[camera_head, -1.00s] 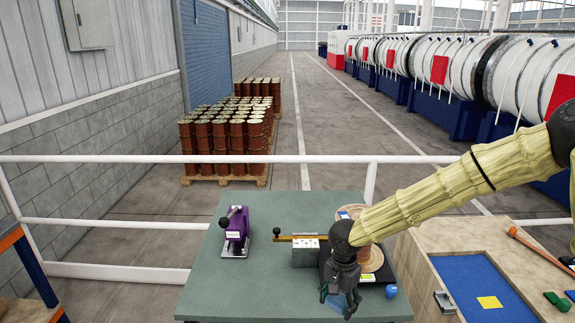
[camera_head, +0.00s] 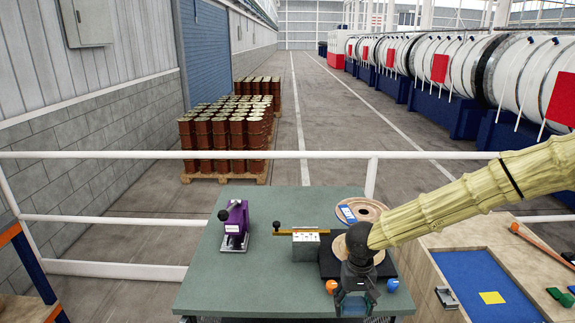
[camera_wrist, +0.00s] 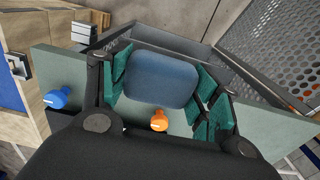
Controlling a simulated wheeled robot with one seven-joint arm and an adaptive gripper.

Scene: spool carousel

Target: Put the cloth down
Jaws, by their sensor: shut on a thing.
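The cloth (camera_wrist: 162,80) is a folded blue-grey pad, seen in the wrist view between the teal finger pads of my gripper (camera_wrist: 165,88). My gripper is shut on it. In the head view my gripper (camera_head: 357,298) points down at the front edge of the green table (camera_head: 265,285), in front of the wooden spool discs. Little of the cloth shows there. I cannot tell whether the cloth touches anything below.
An orange knob (camera_head: 331,286) and a blue knob (camera_head: 392,285) stand either side of my gripper. A purple device (camera_head: 236,222) stands left, a metal block (camera_head: 305,245) centrally. A wooden workbench (camera_head: 437,268) is at the right. The table's left front is clear.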

